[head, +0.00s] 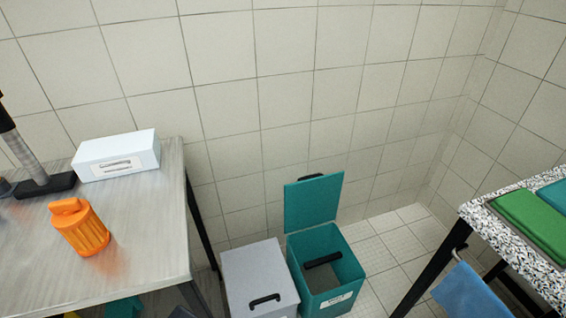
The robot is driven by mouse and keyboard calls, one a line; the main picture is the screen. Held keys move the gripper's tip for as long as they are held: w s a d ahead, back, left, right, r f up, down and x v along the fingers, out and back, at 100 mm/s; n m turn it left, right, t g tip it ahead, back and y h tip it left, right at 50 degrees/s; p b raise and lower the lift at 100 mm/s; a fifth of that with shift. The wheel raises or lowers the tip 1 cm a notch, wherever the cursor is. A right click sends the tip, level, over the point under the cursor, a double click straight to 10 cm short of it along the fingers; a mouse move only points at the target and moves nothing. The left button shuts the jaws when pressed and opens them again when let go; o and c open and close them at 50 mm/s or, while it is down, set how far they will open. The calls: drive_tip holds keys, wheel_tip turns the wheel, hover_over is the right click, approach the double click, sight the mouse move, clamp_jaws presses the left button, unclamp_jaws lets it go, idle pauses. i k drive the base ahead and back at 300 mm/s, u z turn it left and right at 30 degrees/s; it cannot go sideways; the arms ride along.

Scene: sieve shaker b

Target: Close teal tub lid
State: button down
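The teal tub (326,264) stands on the tiled floor in the head view, between the grey table and the speckled counter. Its teal lid (313,202) is open, standing nearly upright at the tub's back edge near the wall. A dark handle piece shows at the lid's top edge. Inside the tub lies a dark bar-like shape; what it is I cannot tell. A pale label is on the tub's front. My gripper is not in view.
A grey bin (258,272) with a shut lid and black handle stands left of the tub. The grey table (140,225) holds an orange jar (79,228) and white box (117,156). A speckled counter (505,220) with a hanging blue cloth (470,293) stands right.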

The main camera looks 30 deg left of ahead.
sight(313, 200)
drive_tip(key=u, duration=0.55)
drive_tip(key=i, duration=0.95)
drive_tip(key=u, duration=0.6)
